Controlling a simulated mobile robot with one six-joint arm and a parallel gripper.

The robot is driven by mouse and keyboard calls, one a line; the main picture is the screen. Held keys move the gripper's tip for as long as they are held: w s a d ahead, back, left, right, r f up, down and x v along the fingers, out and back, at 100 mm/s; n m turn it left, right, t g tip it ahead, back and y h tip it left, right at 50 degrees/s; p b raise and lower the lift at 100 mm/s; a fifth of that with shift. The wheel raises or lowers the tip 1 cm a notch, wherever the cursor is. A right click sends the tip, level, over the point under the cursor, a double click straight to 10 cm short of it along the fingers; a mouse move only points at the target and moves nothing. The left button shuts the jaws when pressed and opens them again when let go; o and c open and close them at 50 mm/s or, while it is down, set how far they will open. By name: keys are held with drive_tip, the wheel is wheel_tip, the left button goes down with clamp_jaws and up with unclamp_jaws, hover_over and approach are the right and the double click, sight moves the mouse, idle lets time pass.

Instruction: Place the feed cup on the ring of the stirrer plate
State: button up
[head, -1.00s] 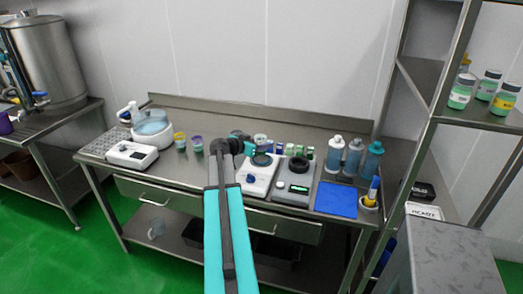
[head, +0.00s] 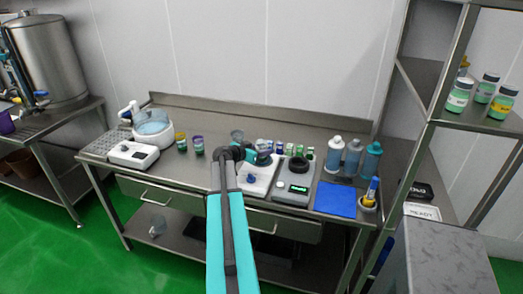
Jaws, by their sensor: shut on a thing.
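The stirrer plate (head: 254,186) is a white unit with a blue knob, standing on the steel table. Its dark teal ring (head: 263,160) is at the back of its top and is partly covered. My gripper (head: 252,154) is at the left of the ring, shut on the feed cup (head: 264,147). The small, pale bluish cup appears upright at the ring. The view is too small to tell whether its base touches the ring. My gripper's dark body hides part of the cup's left side.
A clear cup (head: 237,135) stands behind my gripper. A grey unit (head: 293,192) with a green display is close on the right, and small vials (head: 292,151) stand behind. A blue mat (head: 336,200) and bottles (head: 354,158) are farther right.

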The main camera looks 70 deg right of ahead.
drive_tip(key=shift+f+b, duration=0.1)
drive_tip(key=shift+b, duration=0.2)
drive_tip(key=o, duration=1.2)
drive_tip(key=shift+p, duration=0.3)
drive_tip(key=b+v, duration=0.3)
drive_tip(key=v, duration=0.9)
drive_tip(key=shift+b, duration=0.4)
drive_tip(key=shift+r, duration=0.2)
